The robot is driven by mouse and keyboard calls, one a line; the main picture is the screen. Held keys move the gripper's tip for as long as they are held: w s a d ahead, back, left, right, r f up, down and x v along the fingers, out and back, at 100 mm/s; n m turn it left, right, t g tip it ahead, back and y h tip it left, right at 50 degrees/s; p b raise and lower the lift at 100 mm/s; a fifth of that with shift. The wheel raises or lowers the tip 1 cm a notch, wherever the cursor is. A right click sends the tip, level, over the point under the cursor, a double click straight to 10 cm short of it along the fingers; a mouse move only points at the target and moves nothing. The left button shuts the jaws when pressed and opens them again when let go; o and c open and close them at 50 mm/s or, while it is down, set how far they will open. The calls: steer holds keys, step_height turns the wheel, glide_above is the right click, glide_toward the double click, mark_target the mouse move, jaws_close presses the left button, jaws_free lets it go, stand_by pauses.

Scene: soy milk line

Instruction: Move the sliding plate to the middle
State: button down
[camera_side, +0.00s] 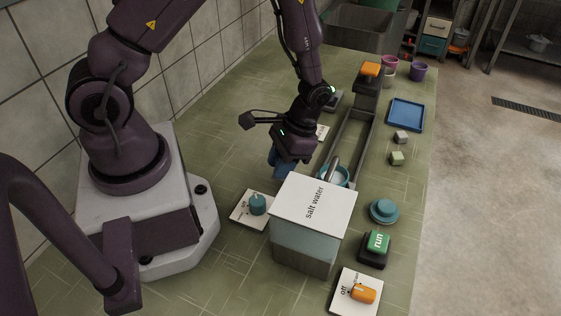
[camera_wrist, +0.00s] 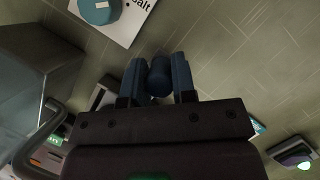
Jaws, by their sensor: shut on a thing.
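My gripper (camera_wrist: 159,74) points down behind the salt water box (camera_side: 314,203) in the side view, with its blue fingers (camera_side: 283,163) low over the table. In the wrist view its two fingers stand on either side of a dark blue rounded knob (camera_wrist: 159,76) and are shut on it. The knob may belong to the sliding plate, but the link is hidden. A dark panel with a pale edge (camera_wrist: 99,98) shows beside the left finger. I cannot tell whether it is the sliding plate, nor where along its travel the plate stands.
A teal knob on a white plate (camera_side: 240,217) stands left of the box. A long grey trough (camera_side: 348,140) runs behind it. A green run button (camera_side: 377,243), an orange switch (camera_side: 362,293), a teal round piece (camera_side: 384,210) and a blue tray (camera_side: 407,114) line the right side.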

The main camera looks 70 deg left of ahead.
steer(key=w+a, duration=0.9)
steer(key=shift+w, duration=0.15)
steer(key=c, duration=0.9)
jaws_free()
steer(key=shift+r, duration=0.1)
steer(key=v, duration=1.3)
